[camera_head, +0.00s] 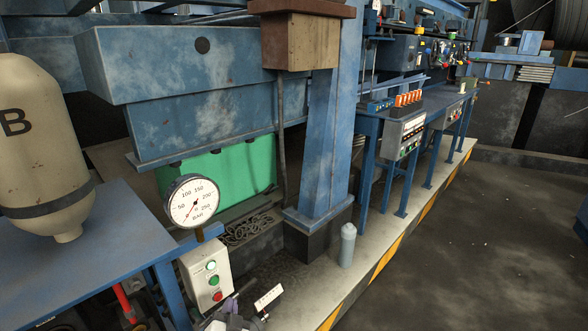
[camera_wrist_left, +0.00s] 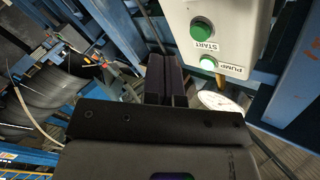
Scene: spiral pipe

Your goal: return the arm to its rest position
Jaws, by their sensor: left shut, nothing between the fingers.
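My left gripper (camera_head: 228,308) shows at the bottom edge of the head view, partly cut off, just right of and below the white pump control box (camera_head: 205,272). In the left wrist view its dark fingers (camera_wrist_left: 166,80) are closed together with nothing between them. The control box also shows in the wrist view (camera_wrist_left: 222,20), upside down, beyond and to the right of the fingers and apart from them. It carries a green START button (camera_wrist_left: 201,29) and a lit white PUMP lamp (camera_wrist_left: 208,63). My right gripper is in neither view.
A pressure gauge (camera_head: 192,202) stands above the box. A blue table (camera_head: 90,240) with a beige tank (camera_head: 40,150) is at left. A blue column (camera_head: 325,150) and a grey bottle (camera_head: 347,245) stand to the right. The dark floor (camera_head: 480,240) at right is clear.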

